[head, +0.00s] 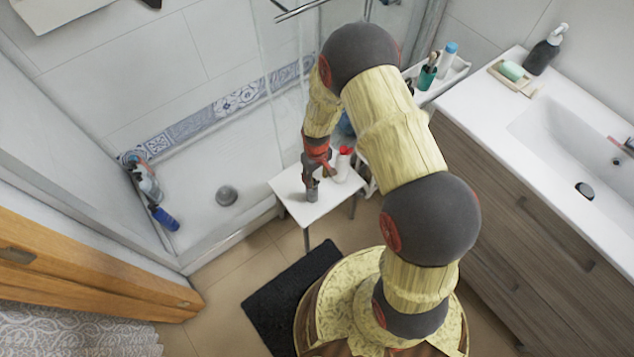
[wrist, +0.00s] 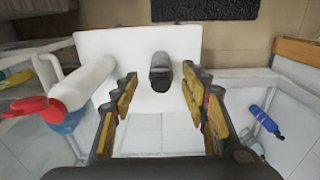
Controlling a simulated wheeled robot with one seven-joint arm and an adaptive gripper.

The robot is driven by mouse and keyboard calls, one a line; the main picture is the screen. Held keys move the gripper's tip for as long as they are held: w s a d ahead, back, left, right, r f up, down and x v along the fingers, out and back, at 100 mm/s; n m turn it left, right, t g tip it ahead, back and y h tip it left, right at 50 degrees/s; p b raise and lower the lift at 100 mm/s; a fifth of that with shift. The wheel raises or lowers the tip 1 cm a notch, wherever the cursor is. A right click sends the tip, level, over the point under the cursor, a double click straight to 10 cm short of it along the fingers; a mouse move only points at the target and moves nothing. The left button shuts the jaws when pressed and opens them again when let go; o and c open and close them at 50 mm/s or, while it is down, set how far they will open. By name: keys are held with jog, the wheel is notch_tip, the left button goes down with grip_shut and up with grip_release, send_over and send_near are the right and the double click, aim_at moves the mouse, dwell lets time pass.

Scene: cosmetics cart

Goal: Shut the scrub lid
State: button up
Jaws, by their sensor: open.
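A small grey container (wrist: 160,75), which looks like the scrub, stands on the small white table (wrist: 112,45). In the head view the grey container (head: 312,193) is at the table's front part, just below my gripper (head: 314,176). In the wrist view my gripper (wrist: 160,80) is open, with one finger on each side of the container and a gap on both sides. The container's end facing the wrist camera is darker. I cannot make out a separate lid or tell whether it is open or shut.
A white bottle with a red top (head: 343,164) stands on the table close right of my gripper; it also shows in the wrist view (wrist: 82,84). The shower tray (head: 215,215) lies left, the washbasin cabinet (head: 530,220) right. A dark mat (head: 283,296) lies on the floor.

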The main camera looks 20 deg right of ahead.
aim_at(316, 183)
notch_tip(316, 183, down, 3)
jog(key=shift+r+b, duration=0.2)
jog(key=shift+b, duration=0.1)
jog(key=c, duration=0.3)
jog(key=c, duration=0.7)
jog(key=shift+c, duration=0.8)
